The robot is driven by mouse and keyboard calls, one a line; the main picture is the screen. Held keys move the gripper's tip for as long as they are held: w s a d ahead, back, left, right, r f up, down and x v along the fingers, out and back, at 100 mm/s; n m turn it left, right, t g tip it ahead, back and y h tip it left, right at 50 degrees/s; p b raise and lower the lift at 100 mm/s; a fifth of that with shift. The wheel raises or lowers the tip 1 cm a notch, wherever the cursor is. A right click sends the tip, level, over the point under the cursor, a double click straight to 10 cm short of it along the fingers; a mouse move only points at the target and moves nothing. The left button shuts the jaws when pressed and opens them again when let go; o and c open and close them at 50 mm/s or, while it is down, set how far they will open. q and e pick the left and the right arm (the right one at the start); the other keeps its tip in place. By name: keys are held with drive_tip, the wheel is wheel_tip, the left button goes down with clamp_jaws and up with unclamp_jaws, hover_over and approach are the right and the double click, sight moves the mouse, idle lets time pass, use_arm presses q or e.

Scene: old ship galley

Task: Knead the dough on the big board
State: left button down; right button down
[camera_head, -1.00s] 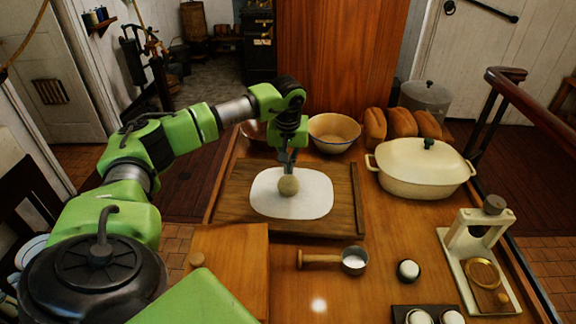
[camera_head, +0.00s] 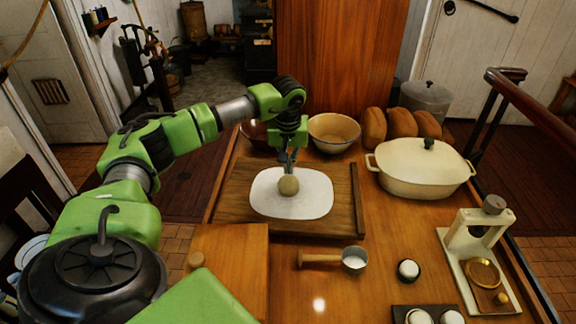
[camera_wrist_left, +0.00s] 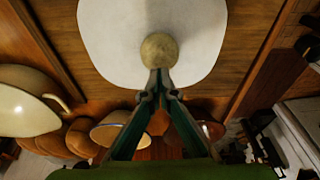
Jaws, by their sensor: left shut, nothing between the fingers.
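The dough (camera_head: 288,185) is a small tan ball on a white sheet (camera_head: 315,205), which lies on the big wooden board (camera_head: 237,210). The ball also shows in the left wrist view (camera_wrist_left: 158,48), just beyond my fingertips. My left gripper (camera_head: 289,170) is shut and empty. It points down at the far side of the dough, with the tips at or very near its top. I cannot tell whether they touch. The fingertips also meet in the left wrist view (camera_wrist_left: 158,76). My right gripper is not in view.
A cream lidded pot (camera_head: 425,170) stands right of the board, with loaves (camera_head: 400,124) and a bowl (camera_head: 334,132) behind. A handled metal cup (camera_head: 354,260) lies in front. A cream press-like stand (camera_head: 478,250) is at the right. A wooden box or block (camera_head: 230,255) stands front left.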

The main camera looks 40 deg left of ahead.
use_arm(q)
drive_tip(key=shift+f, duration=0.2)
drive_tip(key=shift+f+b, duration=0.6)
drive_tip(key=shift+f, duration=0.2)
drive_tip(key=shift+f, duration=0.1)
drive_tip(key=shift+s+d+f, duration=0.1)
drive_tip(key=shift+s+f, duration=0.05)
drive_tip(key=shift+s, duration=0.05)
idle(0.4)
drive_tip(key=shift+w+r+p, duration=0.2)
drive_tip(key=shift+r+p, duration=0.4)
drive_tip(key=shift+r, duration=0.45)
